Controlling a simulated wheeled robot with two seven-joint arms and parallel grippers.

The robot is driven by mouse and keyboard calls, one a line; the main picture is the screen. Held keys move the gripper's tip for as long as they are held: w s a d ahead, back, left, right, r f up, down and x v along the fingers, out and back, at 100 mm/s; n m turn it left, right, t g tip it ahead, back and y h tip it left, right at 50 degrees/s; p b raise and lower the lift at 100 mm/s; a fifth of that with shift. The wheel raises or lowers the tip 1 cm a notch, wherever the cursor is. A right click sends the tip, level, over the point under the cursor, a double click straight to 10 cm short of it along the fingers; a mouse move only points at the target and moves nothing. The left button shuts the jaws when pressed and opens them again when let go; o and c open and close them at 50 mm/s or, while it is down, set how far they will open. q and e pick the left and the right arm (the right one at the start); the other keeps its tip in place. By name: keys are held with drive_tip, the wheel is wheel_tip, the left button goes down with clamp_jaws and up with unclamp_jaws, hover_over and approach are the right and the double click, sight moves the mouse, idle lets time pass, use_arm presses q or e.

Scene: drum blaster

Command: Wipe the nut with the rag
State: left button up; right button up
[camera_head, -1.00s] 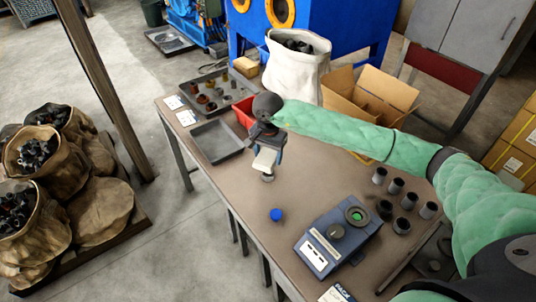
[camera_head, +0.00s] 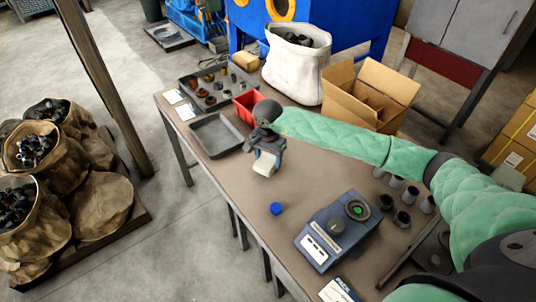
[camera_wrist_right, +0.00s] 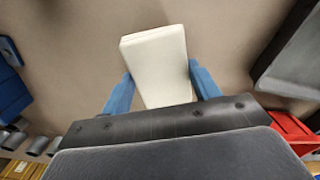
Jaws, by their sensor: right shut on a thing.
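My right gripper (camera_head: 263,163) is over the table and shut on a cream, block-shaped rag (camera_head: 262,171). In the right wrist view the rag (camera_wrist_right: 160,65) sticks out between the two blue fingers (camera_wrist_right: 160,92). The rag is low, close to the tabletop; I cannot tell whether it touches anything. I do not see the nut clearly now; the rag covers the spot where a small grey round piece showed earlier. My left gripper is not in view.
On the table (camera_head: 235,187) are an empty dark tray (camera_head: 217,136), a parts tray (camera_head: 185,85), a red bin (camera_head: 246,105), a blue cap (camera_head: 277,209), a blue device (camera_head: 320,247) and several grey cylinders (camera_head: 402,219). A white sack (camera_head: 297,75) and cardboard box (camera_head: 350,98) stand behind.

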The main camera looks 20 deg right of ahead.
drive_tip(key=shift+f, duration=0.1)
drive_tip(key=shift+f+b, duration=0.4)
drive_tip(key=shift+b, duration=0.1)
idle(0.4)
drive_tip(key=shift+a, duration=0.1)
drive_tip(key=shift+s+a, duration=0.75)
drive_tip(key=shift+w+d+b, duration=0.1)
drive_tip(key=shift+d+b, duration=0.05)
drive_tip(key=shift+b, duration=0.25)
drive_tip(key=shift+w+d+f+b, duration=0.1)
drive_tip(key=shift+w+d+b, duration=0.2)
drive_tip(key=shift+b, duration=0.05)
drive_tip(key=shift+w+d+b, duration=0.95)
drive_tip(key=shift+w+d, duration=0.15)
drive_tip(key=shift+d, duration=0.1)
